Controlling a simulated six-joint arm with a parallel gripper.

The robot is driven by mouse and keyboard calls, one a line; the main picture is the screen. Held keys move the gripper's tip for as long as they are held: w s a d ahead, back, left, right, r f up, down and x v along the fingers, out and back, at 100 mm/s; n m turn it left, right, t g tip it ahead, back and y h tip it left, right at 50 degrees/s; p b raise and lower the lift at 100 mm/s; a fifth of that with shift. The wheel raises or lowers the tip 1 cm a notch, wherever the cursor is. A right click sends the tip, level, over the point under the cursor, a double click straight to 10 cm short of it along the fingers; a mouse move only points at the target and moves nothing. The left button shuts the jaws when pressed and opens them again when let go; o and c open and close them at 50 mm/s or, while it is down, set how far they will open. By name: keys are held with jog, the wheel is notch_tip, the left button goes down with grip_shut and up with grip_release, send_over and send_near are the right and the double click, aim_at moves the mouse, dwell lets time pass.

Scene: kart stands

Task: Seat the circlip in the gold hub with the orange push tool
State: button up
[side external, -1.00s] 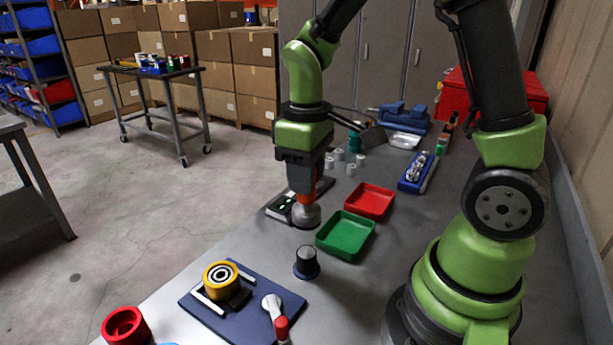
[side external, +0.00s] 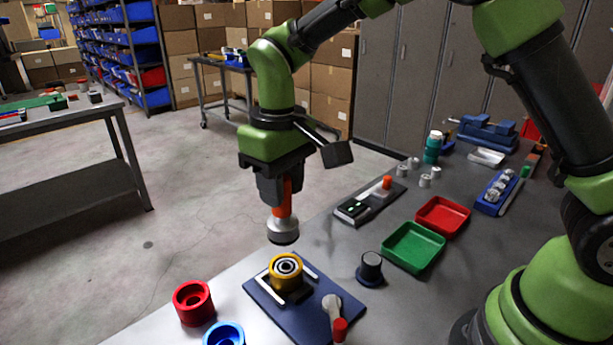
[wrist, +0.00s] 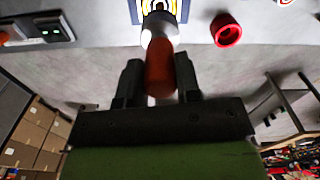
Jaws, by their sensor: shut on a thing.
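My gripper (side external: 282,190) is shut on the orange push tool (side external: 284,207), which hangs upright with its wide silver and dark end downward. In the wrist view the tool's orange handle (wrist: 159,72) sits between both fingers. The gold hub (side external: 286,276) stands on the blue plate (side external: 262,300); the tool's end is above it, with a visible gap. The hub's top shows pale and dark rings. I cannot tell which of them is the circlip. In the wrist view the tool's end partly covers the hub.
A red hub (side external: 193,303) and a blue hub (side external: 224,334) stand left of the plate. A red-knobbed lever (side external: 338,325) is on the plate's right. A dark-based knob (side external: 371,268), green tray (side external: 413,247) and red tray (side external: 443,216) lie right. A device (side external: 368,200) stands behind.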

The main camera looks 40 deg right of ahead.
aim_at(284, 221)
jog(key=shift+f, duration=2.75)
jog(key=shift+f, duration=0.6)
jog(key=shift+r, duration=0.1)
jog(key=shift+r, duration=3.5)
jog(key=shift+d, duration=0.1)
